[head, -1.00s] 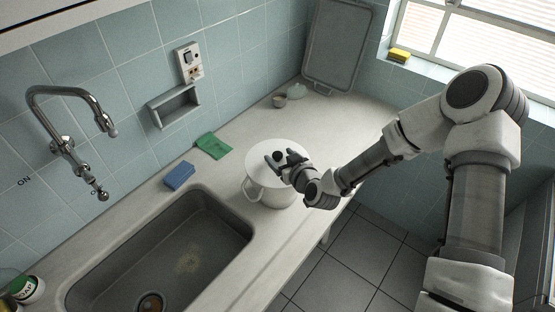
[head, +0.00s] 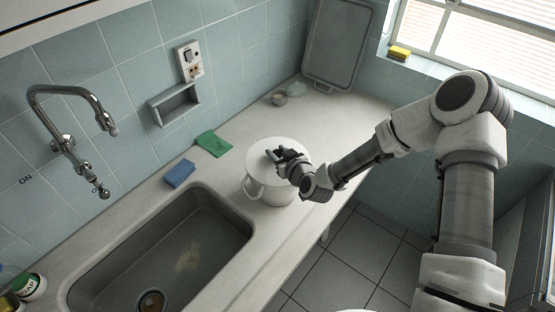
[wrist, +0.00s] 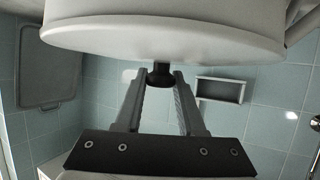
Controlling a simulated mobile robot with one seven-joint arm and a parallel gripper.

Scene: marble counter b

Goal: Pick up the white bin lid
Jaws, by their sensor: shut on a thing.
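The white bin (head: 272,196) stands on the counter to the right of the sink. Its round white lid (head: 292,145) sits flat on top, and it also shows in the wrist view (wrist: 100,40) as a broad disc. A dark knob (wrist: 160,73) stands out from the middle of the lid. My gripper (head: 276,155) is over the lid, with its fingers on either side of the knob. In the wrist view my gripper (wrist: 160,78) is shut on the knob. In the head view the fingers mostly hide the knob.
The sink (head: 165,250) lies to the left. A blue sponge (head: 179,174) and a green cloth (head: 213,143) lie by the wall. A grey tray (head: 338,45) leans at the back, near a small cup (head: 279,98).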

